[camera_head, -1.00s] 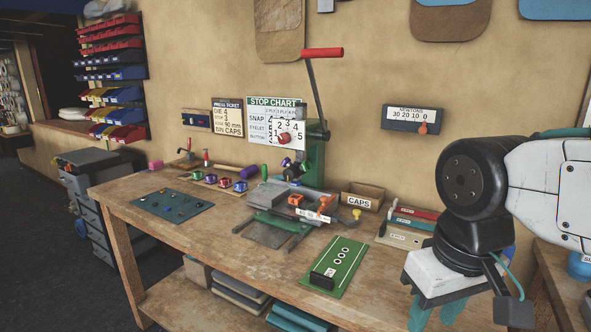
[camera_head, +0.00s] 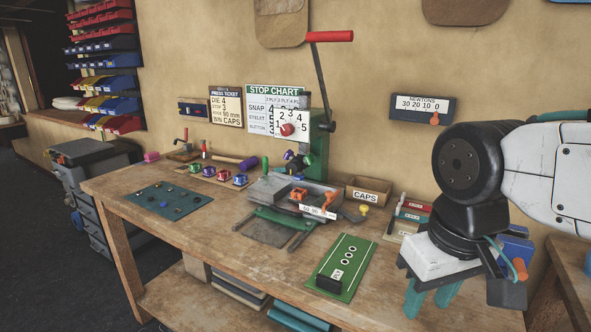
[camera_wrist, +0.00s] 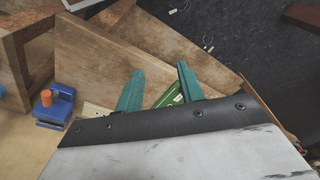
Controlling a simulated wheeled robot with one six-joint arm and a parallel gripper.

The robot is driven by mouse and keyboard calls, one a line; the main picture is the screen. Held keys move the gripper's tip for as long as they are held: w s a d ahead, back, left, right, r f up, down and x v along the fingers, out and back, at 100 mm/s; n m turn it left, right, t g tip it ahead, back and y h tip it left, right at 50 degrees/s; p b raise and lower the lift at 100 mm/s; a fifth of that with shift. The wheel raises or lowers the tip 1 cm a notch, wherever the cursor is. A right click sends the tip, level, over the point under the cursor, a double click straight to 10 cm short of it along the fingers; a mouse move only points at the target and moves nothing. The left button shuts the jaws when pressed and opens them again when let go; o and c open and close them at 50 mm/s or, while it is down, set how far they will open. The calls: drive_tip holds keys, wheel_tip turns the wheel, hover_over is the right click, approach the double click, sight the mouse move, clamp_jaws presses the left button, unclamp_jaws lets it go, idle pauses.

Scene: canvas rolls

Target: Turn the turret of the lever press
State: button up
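The lever press (camera_head: 316,140) stands at the back of the workbench, green, with a long lever and a red handle (camera_head: 330,36) raised at the top. Its turret (camera_head: 297,160), with purple and dark parts, sits low on the press's left side, small and partly hard to make out. A dial plate with a red knob (camera_head: 288,129) is beside it. My gripper (camera_head: 432,298) is at the right, in front of the bench's right end, well apart from the press. Its teal fingers (camera_wrist: 160,90) are spread and empty in the wrist view.
The wooden bench (camera_head: 150,215) holds a blue-green mat (camera_head: 166,200), colored dies (camera_head: 224,175), a grey sliding tray (camera_head: 265,190), a CAPS box (camera_head: 368,192) and a green board (camera_head: 343,265). A press ticket (camera_head: 226,107) and stop chart (camera_head: 262,90) hang behind. A blue device (camera_wrist: 55,108) shows in the wrist view.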

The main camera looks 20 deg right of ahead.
drive_tip(key=o, duration=0.5)
drive_tip(key=w+d+f+n+g+h, duration=0.1)
drive_tip(key=w+f+n+h, duration=0.15)
drive_tip(key=w, duration=0.55)
drive_tip(key=w+f+n+g+h, duration=0.2)
drive_tip(key=w+n+h, duration=0.2)
drive_tip(key=w, duration=0.4)
drive_tip(key=n+t+h, duration=0.7)
drive_tip(key=n+t, duration=0.3)
drive_tip(key=n, duration=0.5)
approach(291, 169)
drive_tip(key=s+d+f, duration=0.5)
drive_tip(key=d+f, duration=0.1)
drive_tip(key=f, duration=0.1)
drive_tip(key=w+a+r+n+t, duration=0.2)
drive_tip(key=w+r+n+t, duration=0.2)
drive_tip(key=w+r, duration=0.15)
drive_tip(key=shift+y, duration=0.35)
drive_tip(key=x, duration=0.7)
drive_tip(key=shift+w+a+f, duration=0.1)
drive_tip(key=shift+w+f, duration=0.05)
drive_tip(key=shift+w, duration=0.05)
